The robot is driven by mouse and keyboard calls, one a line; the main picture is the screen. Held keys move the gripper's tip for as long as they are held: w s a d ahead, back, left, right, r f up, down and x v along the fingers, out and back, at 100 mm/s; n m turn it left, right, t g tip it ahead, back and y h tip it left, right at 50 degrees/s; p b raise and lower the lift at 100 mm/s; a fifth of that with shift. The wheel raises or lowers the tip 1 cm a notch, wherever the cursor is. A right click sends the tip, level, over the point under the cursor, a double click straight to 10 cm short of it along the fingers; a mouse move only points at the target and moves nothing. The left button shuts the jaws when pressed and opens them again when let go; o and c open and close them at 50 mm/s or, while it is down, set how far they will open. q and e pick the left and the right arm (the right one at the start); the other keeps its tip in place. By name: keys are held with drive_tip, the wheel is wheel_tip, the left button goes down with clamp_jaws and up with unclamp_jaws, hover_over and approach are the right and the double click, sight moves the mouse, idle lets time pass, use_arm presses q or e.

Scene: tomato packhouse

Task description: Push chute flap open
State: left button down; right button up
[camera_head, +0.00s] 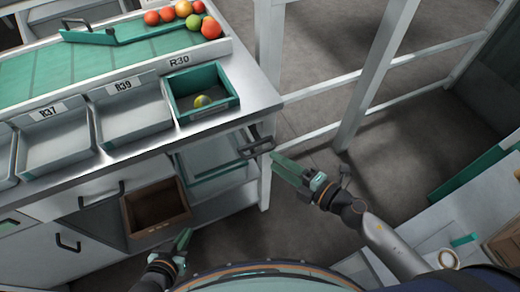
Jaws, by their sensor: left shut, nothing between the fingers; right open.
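No part is plainly recognisable as the chute flap. A green hinged bar (145,40) lies across the green belt (40,70) at the upper left. A pale panel with a teal edge (207,180) shows below the counter. A dark handle (258,147) sticks out at the counter's right front corner. My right gripper (279,163) is open, with green fingers pointing left, just right of and below this handle; I cannot tell whether they touch. My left gripper (184,239) is shut and empty, low in front of the cabinet, near the wooden box.
Several tomatoes (184,9) sit at the belt's far end. Grey trays (130,110) and a teal crate (215,80) holding one greenish tomato (202,101) line the counter. A brown wooden box (155,207) stands below.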

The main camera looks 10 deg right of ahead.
sight(260, 152)
drive_tip(key=x, duration=0.6)
drive_tip(key=shift+w+a, duration=0.25)
clamp_jaws()
drive_tip(key=shift+f, duration=0.1)
idle(1.1)
